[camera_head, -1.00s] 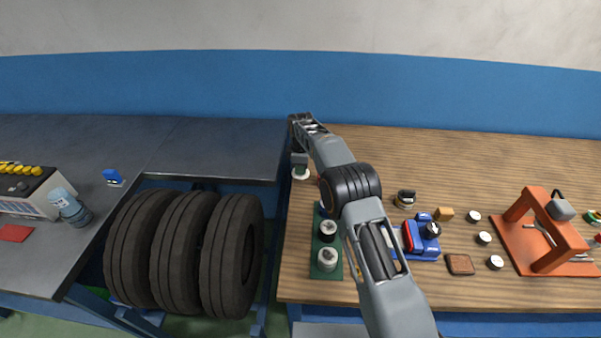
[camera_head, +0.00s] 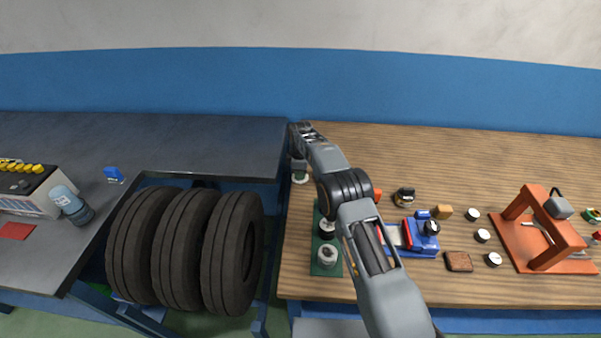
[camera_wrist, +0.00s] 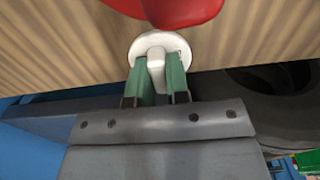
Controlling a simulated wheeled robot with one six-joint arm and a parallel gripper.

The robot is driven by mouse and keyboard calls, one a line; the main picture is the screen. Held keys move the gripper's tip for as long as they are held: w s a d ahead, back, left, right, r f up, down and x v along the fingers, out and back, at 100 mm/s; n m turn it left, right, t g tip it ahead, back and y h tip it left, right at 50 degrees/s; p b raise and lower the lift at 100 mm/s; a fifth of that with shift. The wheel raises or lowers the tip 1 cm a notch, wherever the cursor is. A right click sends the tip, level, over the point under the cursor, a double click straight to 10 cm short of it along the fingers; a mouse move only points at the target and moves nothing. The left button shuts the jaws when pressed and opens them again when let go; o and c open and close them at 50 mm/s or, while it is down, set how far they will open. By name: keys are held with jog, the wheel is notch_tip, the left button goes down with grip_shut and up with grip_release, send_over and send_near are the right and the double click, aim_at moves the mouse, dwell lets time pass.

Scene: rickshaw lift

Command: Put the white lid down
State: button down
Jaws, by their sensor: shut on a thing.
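The white lid (camera_wrist: 158,42) is round with a knob on top. My gripper (camera_wrist: 160,78) is shut on the knob with its green fingers in the wrist view. In the head view the lid (camera_head: 300,178) is a small white disc below my gripper (camera_head: 299,170), over the left edge of the wooden table. I cannot tell whether the lid touches the table top. A red rounded thing (camera_wrist: 170,10) lies just beyond the lid in the wrist view.
A green tray (camera_head: 326,268) with pots stands toward the front of the wooden table (camera_head: 450,165). Blue and red parts (camera_head: 422,240) lie right of my arm. Black tyres (camera_head: 180,250) stand left of the table. The table's back middle is clear.

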jog(key=c, duration=1.1)
grip_release()
notch_tip(320, 180, up, 13)
jog(key=s+d+r+m+t, duration=0.1)
jog(key=s+d+r+m, duration=0.4)
jog(key=d+r, duration=0.4)
jog(key=s+d+r+m+t, duration=0.1)
jog(key=s+d+r+m, duration=0.25)
jog(key=s, duration=0.65)
jog(key=s+d+r+m+t, duration=0.1)
jog(key=s+d+r+m, duration=0.1)
jog(key=s+d+m, duration=0.5)
jog(key=s+f+m, duration=0.1)
jog(key=s+f, duration=0.2)
jog(key=s, duration=0.4)
jog(key=s+d+f+m+t, duration=0.1)
jog(key=s+f, duration=0.2)
jog(key=s, duration=0.3)
jog(key=shift+s, duration=0.4)
